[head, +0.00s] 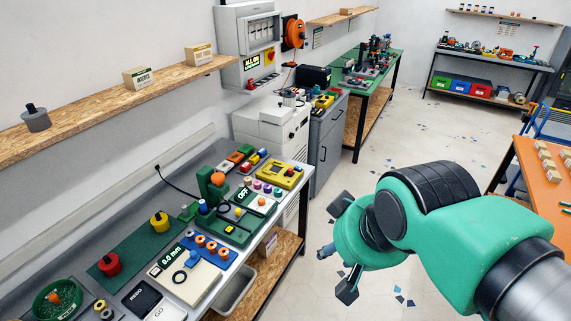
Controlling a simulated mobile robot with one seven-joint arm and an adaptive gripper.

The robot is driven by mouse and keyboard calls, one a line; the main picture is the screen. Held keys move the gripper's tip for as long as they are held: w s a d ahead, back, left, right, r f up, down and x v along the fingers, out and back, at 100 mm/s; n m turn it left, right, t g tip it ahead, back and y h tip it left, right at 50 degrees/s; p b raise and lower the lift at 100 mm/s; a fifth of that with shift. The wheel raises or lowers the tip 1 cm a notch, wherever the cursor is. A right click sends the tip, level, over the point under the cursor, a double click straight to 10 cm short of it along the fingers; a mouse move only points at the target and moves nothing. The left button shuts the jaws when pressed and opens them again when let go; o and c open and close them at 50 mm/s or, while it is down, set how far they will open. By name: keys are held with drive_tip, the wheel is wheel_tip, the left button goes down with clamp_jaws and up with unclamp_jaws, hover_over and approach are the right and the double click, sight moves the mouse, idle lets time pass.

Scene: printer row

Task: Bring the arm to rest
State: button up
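My arm comes in from the lower right of the head view, with teal and black links and a grey metal section. My gripper (338,250) is at its end, over the open floor to the right of the near bench. Its dark fingers are spread well apart, one high and others lower. Nothing shows between them, and it touches nothing that I can see. Part of the gripper is hidden behind the teal wrist.
A bench (200,290) with several gauges and small parts stands at left, below a wooden shelf (100,107). An orange table (530,180) is at right. A green-topped bench (385,82) stands behind. Scrap-strewn floor (340,170) lies clear between.

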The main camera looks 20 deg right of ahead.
wheel_tip(320, 180, down, 6)
drive_tip(key=b, duration=0.5)
drive_tip(key=shift+b, duration=0.3)
